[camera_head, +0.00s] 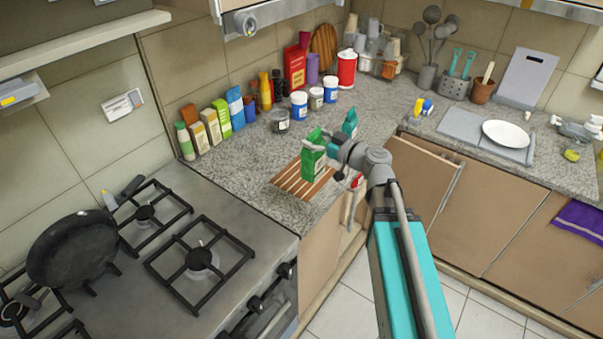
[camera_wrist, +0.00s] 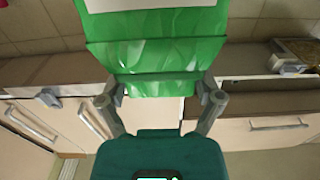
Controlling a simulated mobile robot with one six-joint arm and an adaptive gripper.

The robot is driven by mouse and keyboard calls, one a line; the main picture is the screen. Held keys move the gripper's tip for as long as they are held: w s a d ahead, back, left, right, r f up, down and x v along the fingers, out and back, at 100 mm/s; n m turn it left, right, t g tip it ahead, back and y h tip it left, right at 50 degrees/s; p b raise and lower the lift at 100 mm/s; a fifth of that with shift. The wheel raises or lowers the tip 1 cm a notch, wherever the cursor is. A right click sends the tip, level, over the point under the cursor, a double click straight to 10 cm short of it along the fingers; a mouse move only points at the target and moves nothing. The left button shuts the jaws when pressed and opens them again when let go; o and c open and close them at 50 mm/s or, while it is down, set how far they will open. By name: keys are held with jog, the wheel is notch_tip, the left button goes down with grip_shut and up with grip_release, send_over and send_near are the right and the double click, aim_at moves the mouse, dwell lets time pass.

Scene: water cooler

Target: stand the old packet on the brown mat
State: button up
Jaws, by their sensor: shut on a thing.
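The green packet (camera_head: 313,162) is upright in the head view, with a pale label on its front. It also fills the top middle of the wrist view (camera_wrist: 155,55). My gripper (camera_head: 331,147) is shut on it from the right side, with a finger at each side of it in the wrist view. The brown slatted mat (camera_head: 285,183) lies on the counter near the front edge. The packet is over the mat's right part in the picture. I cannot tell whether its base touches the slats or is just above them.
A stove with a black pan (camera_head: 72,250) is at the left. Cartons, bottles and jars (camera_head: 299,105) line the wall behind the mat. A white plate (camera_head: 506,134) sits on the right counter. Bare granite (camera_head: 240,165) lies left of the mat.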

jog(key=shift+w+f, duration=0.1)
jog(key=shift+w, duration=0.1)
jog(key=shift+w+f+b, duration=0.15)
jog(key=shift+w+b, duration=0.15)
jog(key=w+a+f+b, duration=0.2)
jog(key=w+f+b, duration=0.6)
jog(key=w, duration=0.4)
jog(key=shift+a+f+b, duration=0.25)
jog(key=shift+f+b, duration=0.05)
jog(key=shift+w+a+f+b, duration=0.1)
jog(key=shift+w+f+b, duration=0.1)
jog(key=shift+f+b, duration=0.8)
jog(key=shift+w+f+b, duration=0.2)
jog(key=shift+f+b, duration=0.8)
jog(key=shift+f, duration=0.1)
